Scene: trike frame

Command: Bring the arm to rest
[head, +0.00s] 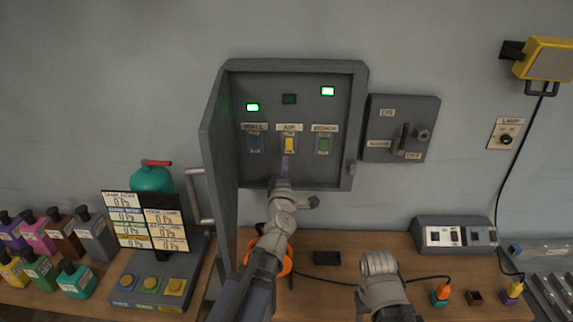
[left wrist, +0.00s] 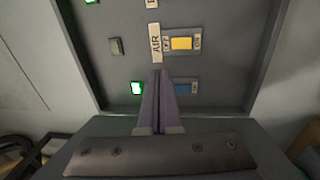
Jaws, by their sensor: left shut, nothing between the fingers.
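My left gripper (head: 285,160) is raised in front of the open grey wall cabinet (head: 361,130), just below the yellow AIR switch (head: 289,144). Its two purplish fingers are shut together and empty; they also show in the left wrist view (left wrist: 158,75). There the yellow switch (left wrist: 181,43) is beyond and right of the tips, and the blue WALL switch (left wrist: 187,88) is right of the fingers. I cannot tell whether the tips touch the panel. Part of my right arm shows low in the head view; its fingers do not show.
The cabinet door (head: 218,155) stands open at the left. The left and right lamps are lit green; the middle lamp (head: 289,99) is dark. A lever box (head: 401,128) hangs at the right. The bench holds a readout board (head: 146,221), bottles and a grey socket box (head: 455,235).

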